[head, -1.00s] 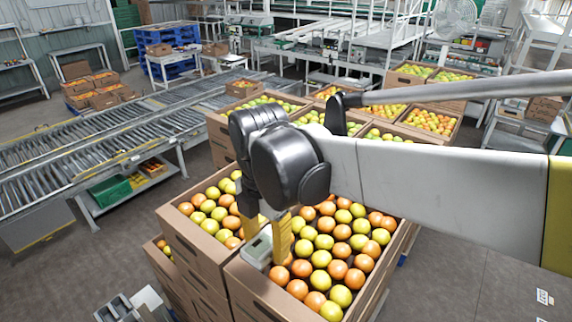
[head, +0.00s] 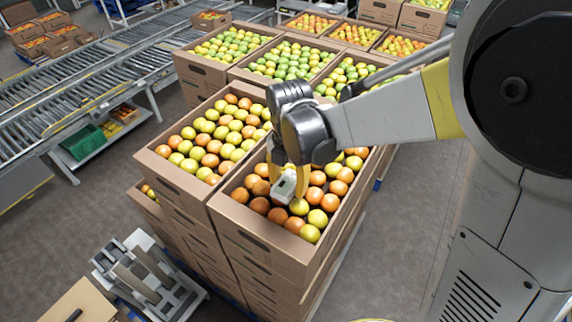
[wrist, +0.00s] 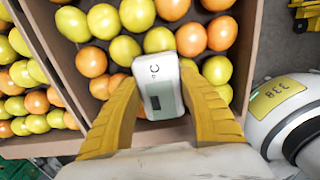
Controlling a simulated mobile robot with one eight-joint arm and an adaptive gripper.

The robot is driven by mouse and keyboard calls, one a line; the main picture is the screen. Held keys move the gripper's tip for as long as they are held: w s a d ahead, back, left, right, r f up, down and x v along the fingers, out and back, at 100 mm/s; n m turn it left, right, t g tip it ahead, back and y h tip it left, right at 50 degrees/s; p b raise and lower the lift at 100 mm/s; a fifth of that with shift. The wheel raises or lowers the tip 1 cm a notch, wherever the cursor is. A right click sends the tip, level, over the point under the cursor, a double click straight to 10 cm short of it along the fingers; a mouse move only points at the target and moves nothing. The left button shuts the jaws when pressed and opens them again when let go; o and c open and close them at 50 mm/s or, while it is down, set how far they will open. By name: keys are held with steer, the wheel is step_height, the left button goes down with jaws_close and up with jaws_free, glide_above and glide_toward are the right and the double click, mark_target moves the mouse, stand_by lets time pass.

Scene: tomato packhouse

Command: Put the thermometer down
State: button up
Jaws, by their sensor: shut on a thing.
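The thermometer is a small pale box with a dark display (wrist: 157,88). It also shows in the head view (head: 285,187). My gripper (wrist: 158,100) has yellow fingers closed on the sides of the thermometer. In the head view my gripper (head: 288,180) holds it over the near end of an open cardboard box (head: 262,240) of orange and yellow-green tomatoes.
A second tomato box (head: 150,160) stands against the left side, with more boxes behind. A grey metal rack (head: 150,275) and a cardboard surface (head: 80,302) are at the lower left. A roller conveyor (head: 90,80) runs at the left. Grey floor (head: 60,225) is open between.

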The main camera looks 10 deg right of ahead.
mark_target(289, 182)
steer(key=shift+s+d+r, duration=0.1)
steer(key=shift+s, duration=0.1)
steer(key=o, duration=1.2)
steer(key=shift+w+f, duration=0.1)
steer(key=shift+f, duration=0.1)
step_height(289, 182, up, 12)
steer(key=s+d+m+t, duration=0.3)
steer(key=s+d+m, duration=0.2)
steer(key=m, duration=0.9)
steer(key=s+d+m+t, duration=0.4)
steer(key=s+d+m, duration=0.2)
steer(key=m, duration=0.8)
steer(key=shift+d+b, duration=0.4)
steer(key=shift+d, duration=0.8)
